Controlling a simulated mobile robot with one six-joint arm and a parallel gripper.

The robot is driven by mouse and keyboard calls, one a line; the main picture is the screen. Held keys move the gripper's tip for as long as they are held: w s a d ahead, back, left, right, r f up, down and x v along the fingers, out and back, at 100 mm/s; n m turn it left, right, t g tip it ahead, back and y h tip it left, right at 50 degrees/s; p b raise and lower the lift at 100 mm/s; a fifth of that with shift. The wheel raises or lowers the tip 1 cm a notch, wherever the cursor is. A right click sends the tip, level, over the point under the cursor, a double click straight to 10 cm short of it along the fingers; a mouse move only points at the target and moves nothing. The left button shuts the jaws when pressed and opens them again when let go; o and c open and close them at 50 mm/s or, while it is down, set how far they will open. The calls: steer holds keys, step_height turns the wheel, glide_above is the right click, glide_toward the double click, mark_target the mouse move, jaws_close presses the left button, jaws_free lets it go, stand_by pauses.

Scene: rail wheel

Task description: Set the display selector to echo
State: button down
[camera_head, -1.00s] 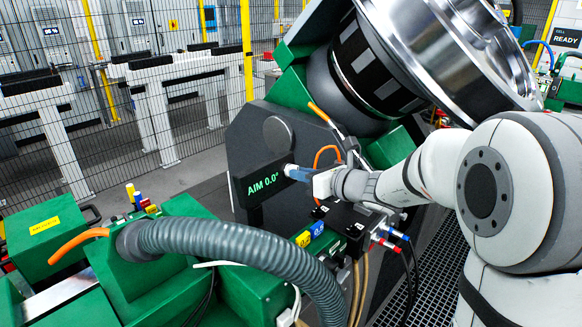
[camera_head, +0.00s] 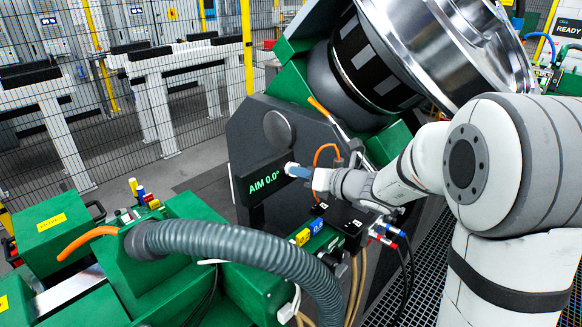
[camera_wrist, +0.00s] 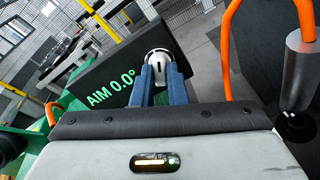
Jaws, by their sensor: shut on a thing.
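The black display box (camera_head: 262,183) on the dark machine plate reads "AIM 0.0°" in green; it also shows in the wrist view (camera_wrist: 95,85). A round silver-white selector knob (camera_wrist: 159,60) with dark marks sits at the display's right end. My gripper (camera_head: 296,171) reaches it from the right. In the wrist view, its two blue fingers (camera_wrist: 158,76) are shut on the knob, one on each side. Part of the knob is hidden behind the fingers, and in the head view it is mostly hidden.
An orange cable (camera_head: 326,150) loops close beside my gripper. A thick grey hose (camera_head: 240,243) and green housings (camera_head: 190,285) are at the front. A large shiny wheel (camera_head: 440,45) hangs above. A mesh fence (camera_head: 130,100) stands behind.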

steer(key=shift+m+p, duration=1.7)
steer(key=shift+m, duration=0.2)
steer(key=shift+r, duration=0.1)
steer(key=shift+m+p, duration=1.4)
steer(key=shift+p, duration=0.15)
steer(key=c, duration=1.3)
jaws_free()
